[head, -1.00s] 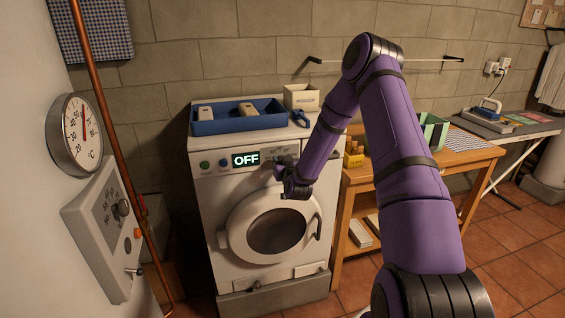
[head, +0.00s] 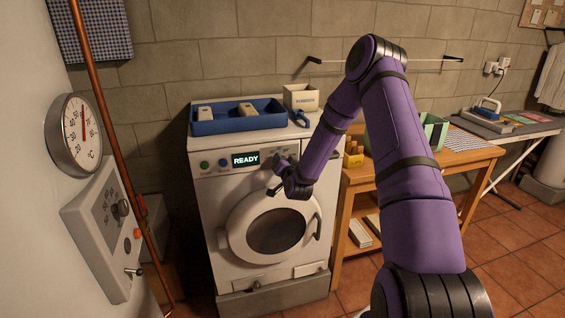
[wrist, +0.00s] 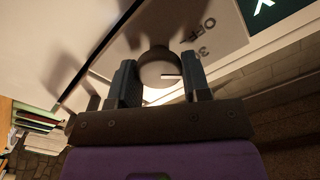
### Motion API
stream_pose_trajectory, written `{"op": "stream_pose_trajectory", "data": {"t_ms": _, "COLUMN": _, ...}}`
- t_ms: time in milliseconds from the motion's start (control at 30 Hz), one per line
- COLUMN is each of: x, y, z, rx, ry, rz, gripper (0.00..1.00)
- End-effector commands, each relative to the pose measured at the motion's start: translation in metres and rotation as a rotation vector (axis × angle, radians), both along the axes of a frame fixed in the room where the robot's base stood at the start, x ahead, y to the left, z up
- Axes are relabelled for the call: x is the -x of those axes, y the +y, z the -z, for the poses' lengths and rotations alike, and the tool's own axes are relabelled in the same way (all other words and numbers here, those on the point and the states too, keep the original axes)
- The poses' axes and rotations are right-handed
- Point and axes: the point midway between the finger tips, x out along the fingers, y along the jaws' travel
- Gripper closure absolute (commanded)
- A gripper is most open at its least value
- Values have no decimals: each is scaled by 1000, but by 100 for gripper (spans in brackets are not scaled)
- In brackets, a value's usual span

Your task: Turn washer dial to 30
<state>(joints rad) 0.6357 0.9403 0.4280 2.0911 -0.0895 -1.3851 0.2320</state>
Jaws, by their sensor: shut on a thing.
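The white washer (head: 215,225) stands against the block wall, and its display (head: 246,159) reads READY. In the wrist view my gripper (wrist: 160,88) is shut on the round dial (wrist: 160,68), with one finger on each side of it. In the head view my gripper (head: 279,172) is at the right part of the control panel and hides most of the dial. The washer's round door (head: 276,231) is below my gripper and looks closed.
A blue tray (head: 238,126) with small items and a cream box (head: 301,97) stand on the washer. A wooden table (head: 470,157) is to the right. A copper pipe (head: 112,135) and a wall control box (head: 105,230) are at the left.

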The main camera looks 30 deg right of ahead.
Motion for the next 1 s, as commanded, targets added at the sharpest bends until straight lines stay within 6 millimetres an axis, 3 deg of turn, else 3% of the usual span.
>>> {"op": "stream_pose_trajectory", "data": {"t_ms": 300, "x": 0, "y": 0, "z": 1, "rx": -101, "ry": -27, "rz": 0, "gripper": 80}}
{"op": "stream_pose_trajectory", "data": {"t_ms": 767, "x": 1, "y": 0, "z": 1, "rx": -114, "ry": -30, "rz": 0, "gripper": 80}}
{"op": "stream_pose_trajectory", "data": {"t_ms": 800, "x": 1, "y": 0, "z": 1, "rx": -114, "ry": -30, "rz": 0, "gripper": 52}}
{"op": "stream_pose_trajectory", "data": {"t_ms": 900, "x": 1, "y": 0, "z": 1, "rx": -114, "ry": -30, "rz": 0, "gripper": 31}}
{"op": "stream_pose_trajectory", "data": {"t_ms": 1000, "x": 0, "y": 0, "z": 1, "rx": -114, "ry": -30, "rz": 0, "gripper": 31}}
